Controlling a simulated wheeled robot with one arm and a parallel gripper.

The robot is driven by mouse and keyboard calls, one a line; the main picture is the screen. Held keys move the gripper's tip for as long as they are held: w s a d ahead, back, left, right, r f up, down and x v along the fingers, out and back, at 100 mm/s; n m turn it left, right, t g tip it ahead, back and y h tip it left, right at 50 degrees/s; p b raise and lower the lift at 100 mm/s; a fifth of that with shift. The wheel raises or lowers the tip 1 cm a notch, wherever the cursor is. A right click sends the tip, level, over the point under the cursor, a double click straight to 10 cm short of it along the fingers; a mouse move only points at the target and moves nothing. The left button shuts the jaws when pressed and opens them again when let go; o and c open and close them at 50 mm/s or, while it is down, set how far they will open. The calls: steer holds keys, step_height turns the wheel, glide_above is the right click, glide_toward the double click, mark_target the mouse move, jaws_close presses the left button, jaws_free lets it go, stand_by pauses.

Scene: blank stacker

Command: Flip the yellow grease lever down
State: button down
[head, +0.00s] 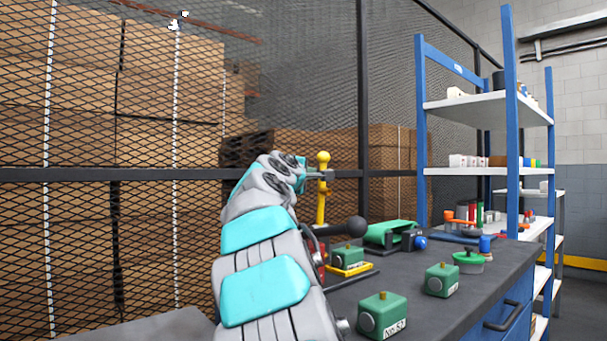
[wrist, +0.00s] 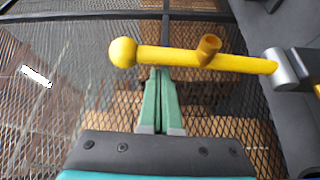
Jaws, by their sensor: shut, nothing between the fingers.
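The yellow grease lever (head: 321,203) stands upright above the bench, with a round yellow knob at its top. In the wrist view the lever (wrist: 226,62) runs across the picture, with its knob at the left and a short stub on its side. Its right end meets a grey metal collar. My gripper (head: 326,175) is at the upper part of the lever, a little below the knob. In the wrist view my gripper (wrist: 158,75) has its fingers together and empty, their tips at the lever near the knob. I cannot tell if they touch it.
A blue shelf rack (head: 512,120) stands at the right. A mesh fence (head: 140,175) with stacked boxes is behind.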

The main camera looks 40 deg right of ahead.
steer(key=shift+s, duration=0.25)
steer(key=shift+s+f+b, duration=0.15)
steer(key=shift+b, duration=0.2)
